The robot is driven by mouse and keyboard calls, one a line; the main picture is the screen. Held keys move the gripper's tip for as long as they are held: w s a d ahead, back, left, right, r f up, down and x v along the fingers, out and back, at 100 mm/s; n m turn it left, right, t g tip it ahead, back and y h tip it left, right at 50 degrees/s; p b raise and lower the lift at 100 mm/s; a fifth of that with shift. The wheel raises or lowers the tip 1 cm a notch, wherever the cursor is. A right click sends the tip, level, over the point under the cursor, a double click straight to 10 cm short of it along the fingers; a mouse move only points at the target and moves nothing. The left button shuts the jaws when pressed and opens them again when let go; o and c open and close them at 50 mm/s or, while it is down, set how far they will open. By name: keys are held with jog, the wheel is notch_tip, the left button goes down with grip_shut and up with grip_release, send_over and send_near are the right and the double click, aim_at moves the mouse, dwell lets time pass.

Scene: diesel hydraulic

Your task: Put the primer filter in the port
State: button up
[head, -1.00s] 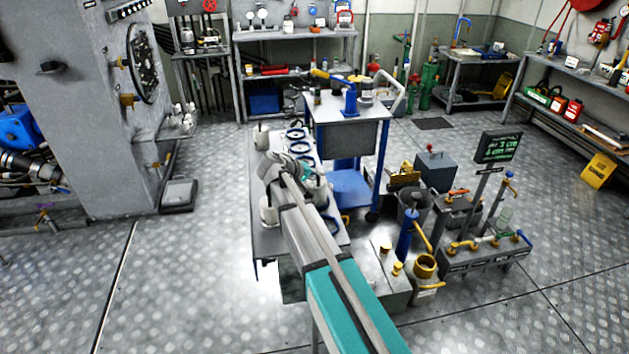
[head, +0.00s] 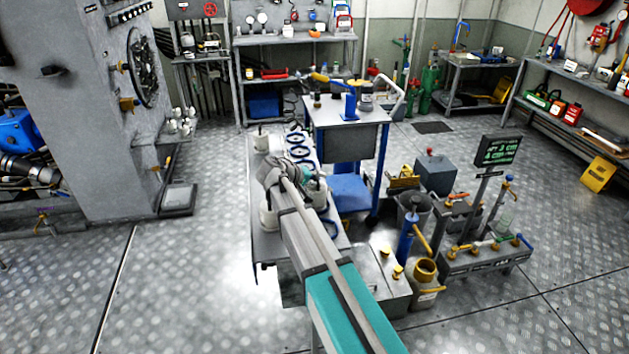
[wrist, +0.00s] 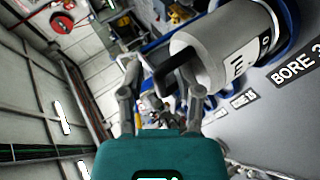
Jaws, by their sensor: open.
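A white cylinder (wrist: 228,50) with dark lettering and a black bar on its near end fills the upper right of the wrist view. I cannot tell for sure whether it is the primer filter. My gripper (wrist: 163,88) is open, its fingers spread below and left of the cylinder, with no clear grip on it. A blue ring (wrist: 290,28) shows behind the cylinder, near a "BORE 3" label. The port itself is not clearly identifiable.
A blue trolley (head: 350,187) stands right behind the bench. A blue pump (head: 406,238), a yellow-topped can (head: 425,285) and a valve stand with a screen (head: 495,149) crowd the right side. Open floor (head: 190,280) lies left of the bench.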

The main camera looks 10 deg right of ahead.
jog(key=shift+r, duration=0.1)
jog(key=shift+r, duration=0.1)
jog(key=p+v, duration=0.6)
jog(key=v, duration=0.6)
dwell(0.5)
jog(key=s+d+f+g+y, duration=0.1)
jog(key=s+d+f+y, duration=0.1)
jog(key=s, duration=0.6)
jog(key=s+d+f+m+g+y, duration=0.1)
jog(key=s+d+f+g+y, duration=0.1)
jog(key=s, duration=0.6)
jog(key=s+d+f+m+g+y, duration=0.1)
jog(key=s+d+f+y, duration=0.3)
jog(key=s+f+y, duration=0.1)
jog(key=s+y, duration=0.1)
jog(key=s, duration=0.1)
jog(key=shift+s+d+g+y, duration=0.2)
jog(key=shift+s+g+y, duration=0.2)
